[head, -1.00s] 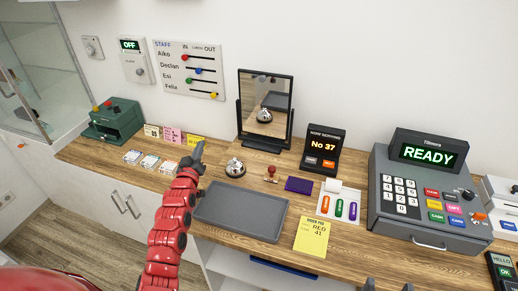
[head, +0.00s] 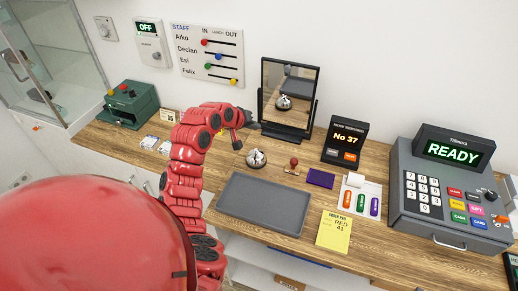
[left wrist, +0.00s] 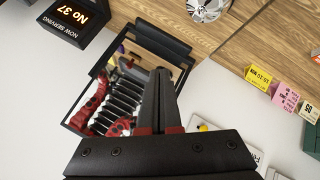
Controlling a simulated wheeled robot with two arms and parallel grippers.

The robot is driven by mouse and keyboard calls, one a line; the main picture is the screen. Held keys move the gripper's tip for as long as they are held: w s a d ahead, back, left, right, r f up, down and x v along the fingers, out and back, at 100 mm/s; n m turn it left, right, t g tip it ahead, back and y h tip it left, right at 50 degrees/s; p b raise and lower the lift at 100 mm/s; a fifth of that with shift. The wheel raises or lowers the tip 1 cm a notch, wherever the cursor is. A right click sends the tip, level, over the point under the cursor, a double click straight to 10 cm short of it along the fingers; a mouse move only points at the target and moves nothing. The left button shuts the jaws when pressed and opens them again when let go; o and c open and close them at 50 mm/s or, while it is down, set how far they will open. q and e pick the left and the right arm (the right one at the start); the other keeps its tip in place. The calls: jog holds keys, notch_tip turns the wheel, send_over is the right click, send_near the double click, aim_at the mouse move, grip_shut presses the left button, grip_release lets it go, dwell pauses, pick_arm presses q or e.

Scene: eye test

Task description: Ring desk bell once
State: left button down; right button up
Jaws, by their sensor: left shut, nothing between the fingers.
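The silver desk bell (head: 256,158) stands on the wooden counter behind the grey tray, in front of the mirror. In the left wrist view part of the bell (left wrist: 207,8) shows at the top edge, cut off by the frame. My left gripper (head: 238,143) is shut and empty, just left of the bell and apart from it in the head view. In the left wrist view its closed fingers (left wrist: 160,75) point up the picture, with the mirror behind them. My right gripper is out of view.
The mirror (head: 262,97) stands close behind the bell and reflects it. The grey tray (head: 262,205) lies in front. A red-handled stamp (head: 293,164) and purple pad (head: 320,178) lie to the right, near the now-serving display (head: 345,142). A green machine (head: 132,107) stands at left.

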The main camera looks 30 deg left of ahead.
pick_arm(q)
jog(key=shift+f, duration=0.15)
jog(key=b, duration=0.4)
send_over(256, 151)
jog(key=f, duration=0.7)
jog(key=shift+s+a+f, duration=0.1)
jog(key=shift+s+f, duration=0.25)
jog(key=shift+f, duration=0.45)
jog(key=shift+f+b, duration=0.15)
jog(key=shift+b, duration=0.15)
dwell(0.7)
jog(key=shift+f, duration=0.25)
jog(key=shift+f+b, duration=0.3)
jog(key=shift+f, duration=0.2)
dwell(0.5)
jog(key=shift+r, duration=0.1)
jog(key=shift+r+p, duration=0.6)
jog(key=shift+r, duration=0.25)
